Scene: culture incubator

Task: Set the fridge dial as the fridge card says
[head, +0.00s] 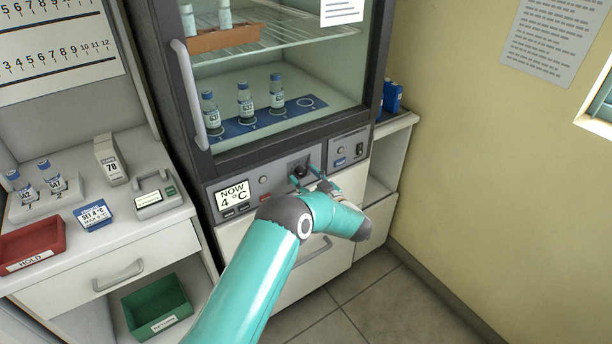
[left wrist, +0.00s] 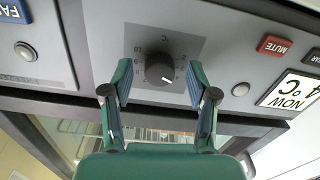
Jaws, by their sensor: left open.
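The fridge dial (head: 301,170) is a black round knob on the fridge's lower control panel. In the left wrist view the dial (left wrist: 159,67) sits on a grey scale plate, its white mark pointing to the picture's lower right; the scale numbers are too small to read surely. My left gripper (left wrist: 160,86) is open, its fingers on either side of the dial with gaps visible. In the head view my left gripper (head: 312,178) is at the panel. My right gripper is not in view.
The fridge display (head: 232,196) reads "NOW 4 °C". A red MUTE button (left wrist: 274,46) and a round grey button (left wrist: 240,89) lie near the dial. Vials stand behind the fridge's glass door (head: 275,85). A red HOLD tray (head: 33,243) is on the counter.

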